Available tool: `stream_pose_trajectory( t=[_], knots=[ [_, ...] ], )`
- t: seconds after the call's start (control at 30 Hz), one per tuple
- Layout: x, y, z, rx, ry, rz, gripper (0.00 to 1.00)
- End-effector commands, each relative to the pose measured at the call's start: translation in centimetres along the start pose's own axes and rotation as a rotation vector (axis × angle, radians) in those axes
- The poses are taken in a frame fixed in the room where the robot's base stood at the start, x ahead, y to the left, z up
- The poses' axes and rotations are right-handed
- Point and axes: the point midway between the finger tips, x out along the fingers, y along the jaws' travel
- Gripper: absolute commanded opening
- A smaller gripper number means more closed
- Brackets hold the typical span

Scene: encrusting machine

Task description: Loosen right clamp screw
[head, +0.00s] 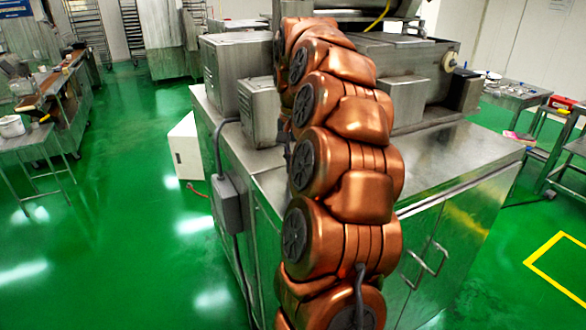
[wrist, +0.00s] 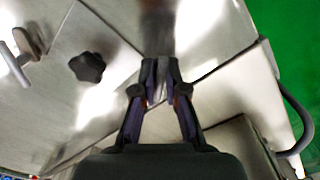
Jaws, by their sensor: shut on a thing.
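My gripper (wrist: 161,75) shows in the wrist view, against the brushed steel face of the machine. Its two dark fingers come together on a small thing, which I take to be the right clamp screw. The fingers hide almost all of it, and I cannot tell whether it is turned. A black star-shaped knob (wrist: 87,66) stands on the steel plate to the left, apart from the fingers. In the head view my copper-coloured arm covers the middle of the steel machine (head: 414,88), and the gripper is hidden.
A bent metal handle (wrist: 27,45) is at the left of the wrist view, and a dark cable (wrist: 297,115) curves at the right. The steel cabinet (head: 465,150) stands under the machine. A side table (head: 30,140) is at left. Green floor (head: 120,240) is clear at left.

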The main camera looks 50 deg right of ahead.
Motion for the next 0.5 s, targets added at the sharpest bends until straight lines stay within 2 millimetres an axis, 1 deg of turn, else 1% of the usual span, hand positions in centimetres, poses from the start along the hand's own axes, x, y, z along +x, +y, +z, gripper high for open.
stream_pose_trajectory(
  t=[0.03, 0.5],
  knots=[
    [0.44, 0.61, 0.07, -0.039, -0.010, 0.013, 0.00],
    [0.17, 0.64, -0.13, -0.484, -0.013, 0.010, 0.00]
  ],
)
